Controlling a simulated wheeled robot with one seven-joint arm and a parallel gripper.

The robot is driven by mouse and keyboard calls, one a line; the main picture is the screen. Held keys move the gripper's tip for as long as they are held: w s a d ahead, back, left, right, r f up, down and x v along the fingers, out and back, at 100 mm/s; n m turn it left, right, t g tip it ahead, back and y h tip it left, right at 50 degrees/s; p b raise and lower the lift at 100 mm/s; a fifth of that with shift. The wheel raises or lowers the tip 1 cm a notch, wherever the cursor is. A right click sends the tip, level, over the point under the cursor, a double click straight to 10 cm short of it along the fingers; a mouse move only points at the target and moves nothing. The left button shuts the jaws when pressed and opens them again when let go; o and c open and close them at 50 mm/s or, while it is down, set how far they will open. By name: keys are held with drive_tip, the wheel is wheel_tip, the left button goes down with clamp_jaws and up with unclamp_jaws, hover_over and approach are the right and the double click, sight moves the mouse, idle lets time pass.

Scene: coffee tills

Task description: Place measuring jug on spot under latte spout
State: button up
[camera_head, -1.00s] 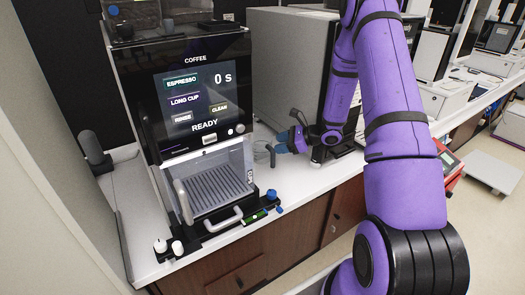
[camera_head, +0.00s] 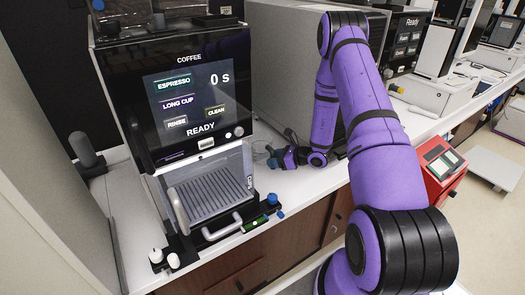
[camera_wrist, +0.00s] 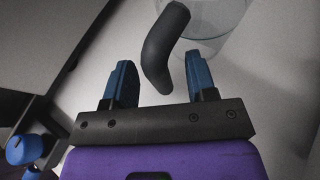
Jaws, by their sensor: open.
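The measuring jug is a clear glass vessel (camera_wrist: 222,14) with a dark curved handle (camera_wrist: 165,48) at the top of the wrist view. In the head view it is a faint glass shape (camera_head: 261,149) on the white counter, right of the coffee machine. My gripper (camera_wrist: 160,72) is open; its blue fingers stand on either side of the handle's lower end, with gaps to both. In the head view my gripper (camera_head: 278,158) is low over the counter beside the jug. The coffee machine (camera_head: 195,95) shows READY above a ribbed drip tray (camera_head: 213,192). No spout is labelled latte.
A large grey box-shaped unit (camera_head: 290,75) stands behind my arm. Black rails with knobs and a curved handle (camera_head: 222,227) line the machine's front. A red device (camera_head: 440,168) sits at the right counter edge. A second screen reading Ready (camera_head: 405,40) is farther back.

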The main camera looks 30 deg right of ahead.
drive_tip(key=shift+w+a+f, duration=0.1)
drive_tip(key=shift+w+a, duration=0.2)
clamp_jaws()
